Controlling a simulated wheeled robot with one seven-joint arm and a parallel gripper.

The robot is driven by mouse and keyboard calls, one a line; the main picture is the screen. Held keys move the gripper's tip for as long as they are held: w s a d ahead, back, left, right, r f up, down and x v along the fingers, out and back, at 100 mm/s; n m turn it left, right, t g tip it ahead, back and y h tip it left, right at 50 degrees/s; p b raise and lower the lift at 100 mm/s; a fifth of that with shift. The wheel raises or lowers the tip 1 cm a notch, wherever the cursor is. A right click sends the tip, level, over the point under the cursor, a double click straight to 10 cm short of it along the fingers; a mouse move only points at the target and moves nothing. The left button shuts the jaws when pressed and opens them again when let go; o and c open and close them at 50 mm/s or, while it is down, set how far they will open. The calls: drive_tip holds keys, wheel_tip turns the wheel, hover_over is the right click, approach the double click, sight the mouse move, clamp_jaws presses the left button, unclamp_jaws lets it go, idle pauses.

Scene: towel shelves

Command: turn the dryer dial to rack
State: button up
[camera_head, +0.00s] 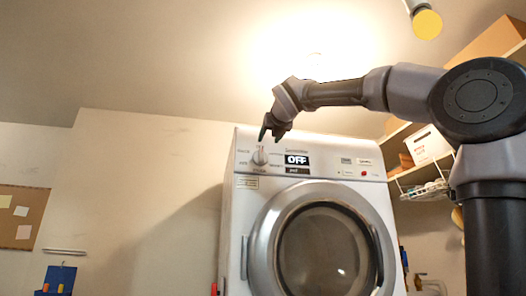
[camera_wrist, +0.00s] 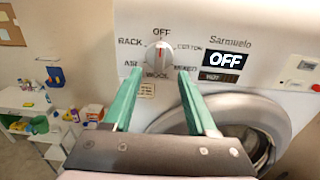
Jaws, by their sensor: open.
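The white dryer (camera_head: 232,215) has a round silver dial (camera_head: 260,156) at the left of its control panel. The dial also shows in the wrist view (camera_wrist: 159,58), with a red mark near its top, towards OFF. RACK is printed at its upper left, AIR at lower left, WOOL below, MIXED and COTTON at right. The display (camera_wrist: 228,60) reads OFF; it shows OFF in the head view too (camera_head: 296,160). My gripper (camera_head: 264,134) is in front of the panel near the dial. In the wrist view its green fingers (camera_wrist: 159,74) are open and empty, one on each side below the dial.
The round dryer door (camera_head: 325,245) is below the panel. Shelves with a white box (camera_head: 427,145) stand at the right, behind my arm. A white shelf unit (camera_wrist: 30,112) with bottles is at the left in the wrist view.

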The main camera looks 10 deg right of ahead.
sight(262, 152)
drive_tip(key=w, duration=1)
drive_tip(key=shift+w, duration=0.15)
clamp_jaws()
